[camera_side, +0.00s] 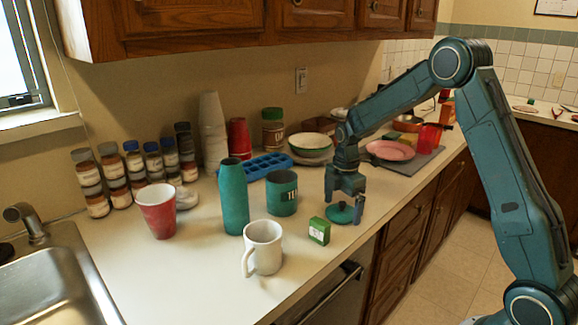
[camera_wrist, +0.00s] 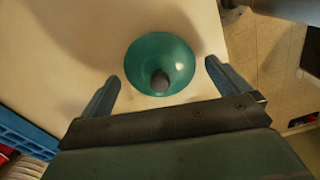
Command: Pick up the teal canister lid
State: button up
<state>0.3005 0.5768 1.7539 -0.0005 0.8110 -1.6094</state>
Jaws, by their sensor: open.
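The teal canister lid (camera_side: 340,214) is a round disc with a small dark knob, lying on the white counter near its front edge. In the wrist view the lid (camera_wrist: 160,62) lies just beyond and between my two fingertips. My gripper (camera_side: 344,207) points down over the lid with its fingers apart, and nothing is held. It also shows in the wrist view (camera_wrist: 161,75), one finger on each side. The teal canister (camera_side: 281,194), with partly hidden lettering, stands to the left behind the lid. I cannot tell whether the fingertips touch the counter.
A green box (camera_side: 319,231) stands close left of the lid. A white mug (camera_side: 263,246), a teal bottle (camera_side: 233,198) and a red cup (camera_side: 157,210) stand farther left. A blue tray (camera_side: 262,166) and bowls (camera_side: 311,147) are behind. The counter's front edge is near.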

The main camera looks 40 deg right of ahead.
aim_at(342, 202)
jog(key=shift+c, duration=0.2)
jog(key=c, duration=0.9)
jog(key=shift+o, duration=0.2)
jog(key=shift+r, duration=0.15)
notch_tip(342, 202, up, 20)
dwell(0.5)
jog(key=w+a+f, duration=0.1)
jog(key=w+a, duration=0.3)
jog(key=w, duration=0.3)
jog(key=w+a+f, duration=0.1)
jog(key=w+a, duration=0.3)
jog(key=w, duration=0.3)
jog(key=shift+w+a+f, duration=0.15)
jog(key=shift+a+f, duration=0.25)
